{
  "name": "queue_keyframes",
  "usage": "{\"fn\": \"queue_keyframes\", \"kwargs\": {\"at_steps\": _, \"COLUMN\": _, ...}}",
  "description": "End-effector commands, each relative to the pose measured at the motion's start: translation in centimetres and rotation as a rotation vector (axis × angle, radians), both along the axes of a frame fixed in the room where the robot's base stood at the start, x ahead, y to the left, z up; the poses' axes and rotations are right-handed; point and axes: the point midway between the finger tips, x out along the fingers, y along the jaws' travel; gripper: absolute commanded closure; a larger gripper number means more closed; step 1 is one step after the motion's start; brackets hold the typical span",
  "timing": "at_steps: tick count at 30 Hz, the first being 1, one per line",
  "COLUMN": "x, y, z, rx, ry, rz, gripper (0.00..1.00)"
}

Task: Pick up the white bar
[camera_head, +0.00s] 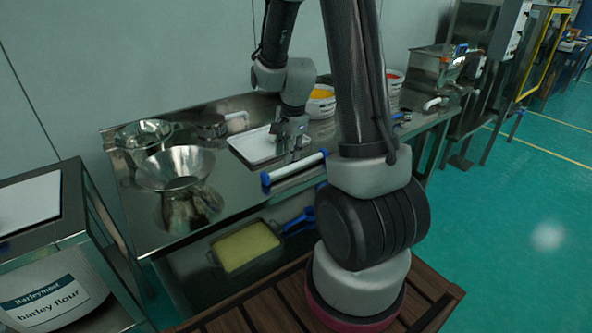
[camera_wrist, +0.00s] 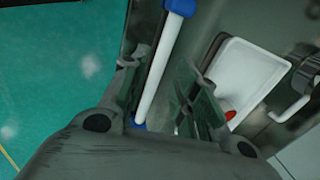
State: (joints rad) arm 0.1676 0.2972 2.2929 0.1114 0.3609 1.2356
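The white bar (camera_head: 294,171) with blue ends lies near the front edge of the steel table (camera_head: 168,232), close to a white tray. My gripper (camera_wrist: 165,88) is open and empty, pointing down over the bar. In the head view my gripper (camera_head: 291,140) is just behind the bar, in front of the tray; its fingertips are hard to make out. I cannot tell how high the fingers are above the bar.
The white tray (camera_head: 252,147) lies right behind the bar; the tray (camera_wrist: 246,72) also shows in the wrist view. A steel funnel (camera_head: 176,165) and a bowl (camera_head: 143,133) stand at left. A bucket with orange contents (camera_head: 321,101) stands behind my arm.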

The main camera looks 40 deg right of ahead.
Motion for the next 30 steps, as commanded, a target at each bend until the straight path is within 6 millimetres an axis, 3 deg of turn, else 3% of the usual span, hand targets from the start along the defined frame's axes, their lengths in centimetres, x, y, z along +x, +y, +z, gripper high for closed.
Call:
{"fn": "queue_keyframes", "kwargs": {"at_steps": 5, "x": 0.2, "y": 0.0, "z": -1.4, "rx": 0.007, "ry": 0.002, "rz": -0.036, "gripper": 0.70}}
{"fn": "queue_keyframes", "kwargs": {"at_steps": 18, "x": 1.8, "y": 0.0, "z": -7.2, "rx": 0.006, "ry": 0.002, "rz": -0.033, "gripper": 0.70}}
{"fn": "queue_keyframes", "kwargs": {"at_steps": 26, "x": 1.8, "y": 0.0, "z": -7.6, "rx": 0.006, "ry": 0.000, "rz": -0.032, "gripper": 0.70}}
{"fn": "queue_keyframes", "kwargs": {"at_steps": 30, "x": 1.8, "y": 0.0, "z": -7.6, "rx": 0.006, "ry": 0.000, "rz": -0.032, "gripper": 0.92}}
